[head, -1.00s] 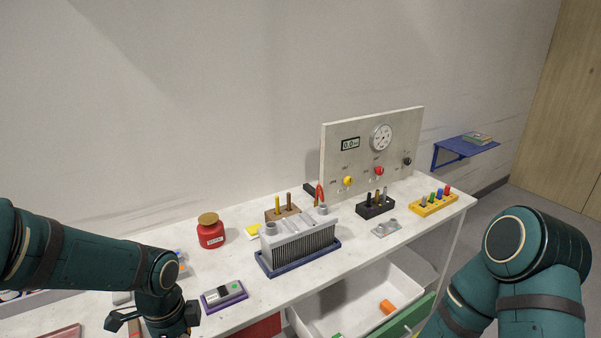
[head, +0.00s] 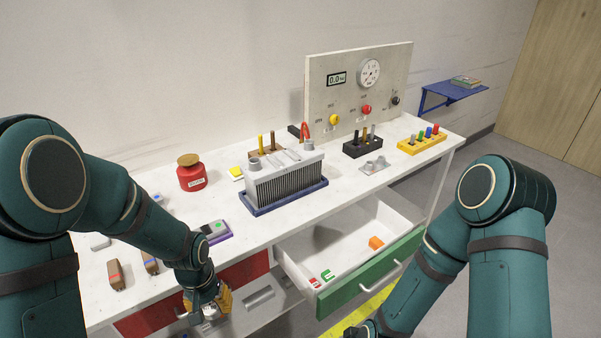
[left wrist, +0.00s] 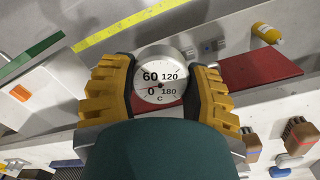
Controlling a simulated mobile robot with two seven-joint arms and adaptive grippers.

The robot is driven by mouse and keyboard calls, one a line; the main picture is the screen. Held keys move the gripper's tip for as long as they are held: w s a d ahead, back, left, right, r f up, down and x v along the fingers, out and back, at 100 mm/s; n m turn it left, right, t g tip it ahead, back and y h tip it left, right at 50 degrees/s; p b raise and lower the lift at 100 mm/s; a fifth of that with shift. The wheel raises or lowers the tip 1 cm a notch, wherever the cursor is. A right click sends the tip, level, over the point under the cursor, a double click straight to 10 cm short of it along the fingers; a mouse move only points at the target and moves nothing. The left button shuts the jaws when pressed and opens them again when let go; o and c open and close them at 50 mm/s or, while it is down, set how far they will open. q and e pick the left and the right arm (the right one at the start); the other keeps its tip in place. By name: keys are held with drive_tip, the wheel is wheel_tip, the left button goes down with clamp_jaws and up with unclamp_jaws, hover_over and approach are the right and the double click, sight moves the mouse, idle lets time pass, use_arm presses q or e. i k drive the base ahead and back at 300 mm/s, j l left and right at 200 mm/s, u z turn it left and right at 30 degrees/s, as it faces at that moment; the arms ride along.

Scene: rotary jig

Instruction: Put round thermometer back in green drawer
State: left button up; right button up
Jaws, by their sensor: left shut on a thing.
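The round thermometer (left wrist: 160,78), a silver-rimmed dial with a white face, is between the yellow fingers of my left gripper (left wrist: 158,88) in the left wrist view. In the head view my left gripper (head: 211,303) is in front of the bench edge, left of the green drawer, and shut on the thermometer, which is mostly hidden there. The green drawer (head: 368,273) is pulled open, its white inside showing an orange block (head: 376,243) and small red and green pieces near the left front corner. My right gripper is barely in view at the bottom edge; its fingers cannot be made out.
A red drawer front (head: 150,318) is under the bench's left part. On the bench stand a radiator-like block (head: 287,180), a red jar (head: 192,175), tool holders and a gauge panel (head: 350,95). Much of the green drawer's floor is clear.

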sight(339, 257)
drive_tip(key=z, duration=0.9)
drive_tip(key=i+z, duration=0.3)
drive_tip(key=i, duration=0.65)
